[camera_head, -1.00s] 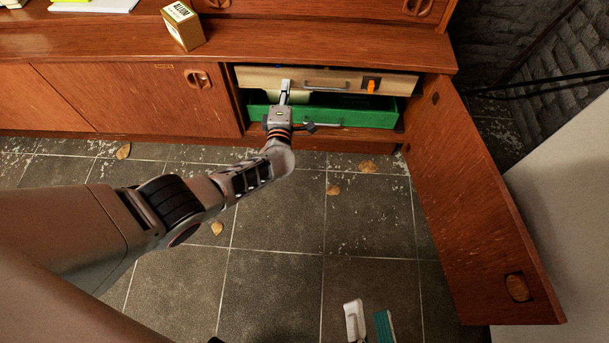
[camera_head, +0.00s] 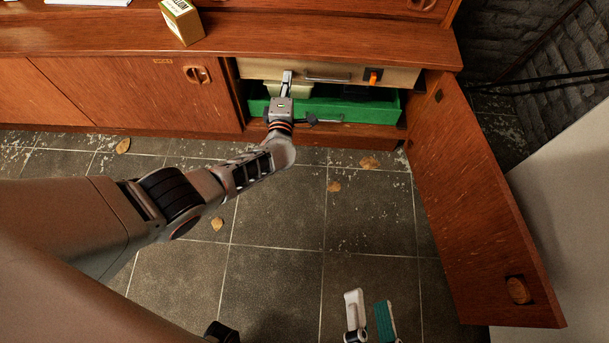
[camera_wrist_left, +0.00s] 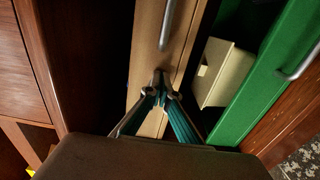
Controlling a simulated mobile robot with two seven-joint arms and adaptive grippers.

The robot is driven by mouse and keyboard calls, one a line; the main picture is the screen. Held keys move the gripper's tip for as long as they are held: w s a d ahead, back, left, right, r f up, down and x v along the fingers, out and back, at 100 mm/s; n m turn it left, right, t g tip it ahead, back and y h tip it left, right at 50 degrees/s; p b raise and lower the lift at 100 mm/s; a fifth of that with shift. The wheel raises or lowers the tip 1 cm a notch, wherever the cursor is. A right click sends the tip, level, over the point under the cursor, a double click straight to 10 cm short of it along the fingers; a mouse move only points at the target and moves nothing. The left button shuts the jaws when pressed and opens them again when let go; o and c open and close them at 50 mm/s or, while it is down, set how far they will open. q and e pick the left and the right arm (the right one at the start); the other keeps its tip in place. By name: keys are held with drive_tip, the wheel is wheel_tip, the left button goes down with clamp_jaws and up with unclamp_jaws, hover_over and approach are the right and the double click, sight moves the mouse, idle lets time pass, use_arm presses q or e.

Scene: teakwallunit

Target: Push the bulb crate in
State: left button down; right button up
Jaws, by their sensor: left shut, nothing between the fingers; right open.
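A pale wooden crate (camera_head: 345,72) with a grey bar handle and an orange patch sits in the upper part of the open cabinet bay. Below it is a green crate (camera_head: 360,112) with a bar handle. The frames do not show clearly which one is the bulb crate. My left gripper (camera_head: 287,76) is shut and empty, its tips at the wooden crate's front, left of the handle. In the left wrist view the fingertips (camera_wrist_left: 160,80) appear against the wooden front (camera_wrist_left: 148,50). My right gripper (camera_head: 370,304) is open and empty over the floor at the bottom.
A cream box (camera_head: 295,90) shows inside the green crate, partly hidden; it also shows in the left wrist view (camera_wrist_left: 222,75). The cabinet door (camera_head: 480,200) stands open on the right. A small box (camera_head: 183,20) stands on the counter. The tiled floor in front is clear except for leaves.

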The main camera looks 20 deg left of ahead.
use_arm(q)
drive_tip(key=p+v, duration=0.4)
drive_tip(key=v, duration=0.8)
drive_tip(key=shift+p, duration=0.35)
use_arm(e)
wheel_tip(320, 180, up, 8)
drive_tip(key=w+t, duration=0.2)
drive_tip(key=shift+w+r+n, duration=0.2)
drive_tip(key=shift+w+n, duration=0.1)
drive_tip(key=shift+w, duration=0.1)
use_arm(q)
drive_tip(key=shift+r, duration=0.1)
